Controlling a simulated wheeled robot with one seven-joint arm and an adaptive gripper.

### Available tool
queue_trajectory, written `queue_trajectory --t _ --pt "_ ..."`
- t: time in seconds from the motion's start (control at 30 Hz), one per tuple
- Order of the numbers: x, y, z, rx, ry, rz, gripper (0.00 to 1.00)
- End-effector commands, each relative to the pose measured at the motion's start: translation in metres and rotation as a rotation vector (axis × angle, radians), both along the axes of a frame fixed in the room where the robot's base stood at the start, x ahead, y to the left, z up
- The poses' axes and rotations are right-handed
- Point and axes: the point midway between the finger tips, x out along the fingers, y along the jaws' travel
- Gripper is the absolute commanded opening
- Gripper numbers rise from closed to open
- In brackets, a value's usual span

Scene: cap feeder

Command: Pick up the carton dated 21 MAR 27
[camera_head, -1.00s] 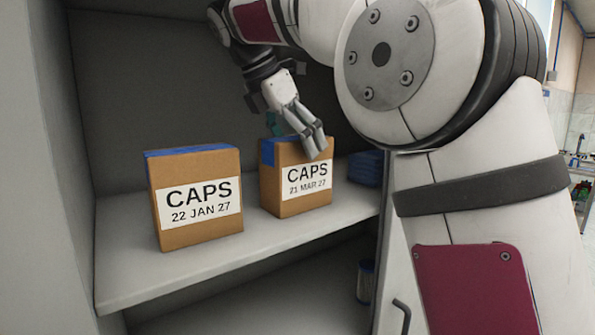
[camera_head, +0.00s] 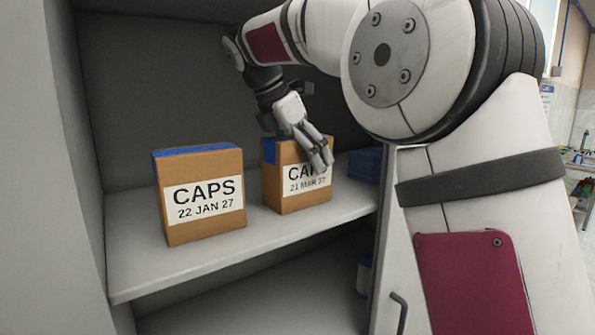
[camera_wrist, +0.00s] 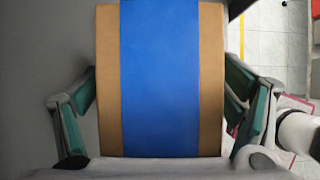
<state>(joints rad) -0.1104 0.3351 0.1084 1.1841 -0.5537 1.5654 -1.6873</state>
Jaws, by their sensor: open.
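The carton dated 21 MAR 27 (camera_head: 284,196) is a brown box with blue tape on top and a white CAPS label, standing upright on the shelf (camera_head: 250,235). My gripper (camera_head: 316,160) is at its top, and one finger hides part of the label's upper right. In the wrist view the carton's taped top (camera_wrist: 160,80) fills the middle. My gripper's fingers (camera_wrist: 165,100) are open, one on each side of the carton, with a narrow gap seen at each side. I cannot tell whether a finger touches it. The carton dated 22 JAN 27 (camera_head: 203,228) stands to the left.
A blue item (camera_head: 365,165) lies on the shelf right of the 21 MAR carton. A blue and white container (camera_head: 364,275) shows below the shelf. The cabinet's left wall (camera_head: 45,170) bounds the space. Bare shelf lies in front of the cartons.

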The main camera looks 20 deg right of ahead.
Motion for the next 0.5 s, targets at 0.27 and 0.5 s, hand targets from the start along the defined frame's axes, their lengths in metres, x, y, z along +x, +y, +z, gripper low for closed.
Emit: queue_trajectory --t 0.27,0.5 --pt "-0.0001 -0.0001 -0.0012 0.0 0.0 0.0 0.87" --pt "0.0 0.0 -0.0013 0.0 0.0 0.0 0.48"
